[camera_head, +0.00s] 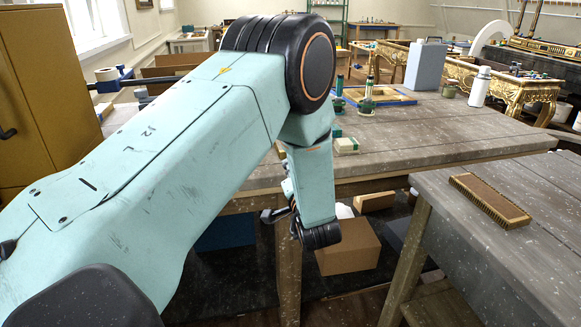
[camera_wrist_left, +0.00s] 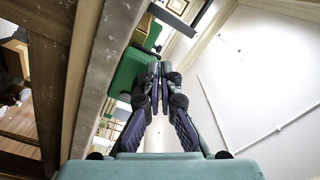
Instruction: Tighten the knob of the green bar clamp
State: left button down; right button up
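My left arm fills the left and middle of the head view and bends down at the front edge of the work table. My left gripper shows in the left wrist view (camera_wrist_left: 160,75), its two fingertips close together, and nothing can be made out between them. A green body (camera_wrist_left: 128,72) shows behind and left of the fingertips, close to a long table edge. It may be part of the green bar clamp, but I cannot be sure. No clamp knob can be made out. In the head view my own arm hides this area. My right gripper is not in view.
The grey work table (camera_head: 440,135) bears a wooden tray (camera_head: 385,97), a blue-grey container (camera_head: 425,66) and a white bottle (camera_head: 479,88). A brush-like block (camera_head: 490,200) lies on the nearer table (camera_head: 535,185). A cardboard box (camera_head: 350,248) sits below. A yellow cabinet (camera_head: 50,90) stands left.

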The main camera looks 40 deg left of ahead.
pick_arm(q)
jog(key=p+v, duration=0.2)
jog(key=v, duration=0.4)
jog(key=shift+s+d+f, duration=0.1)
jog(key=w+a+f+m+b, duration=0.1)
jog(key=w+a+m+b, duration=0.3)
jog(key=m+b, duration=0.1)
jog(key=shift+a+m, duration=0.15)
jog(key=shift+m, duration=0.35)
dwell(0.8)
jog(key=shift+w+f, duration=0.1)
jog(key=shift+w, duration=0.05)
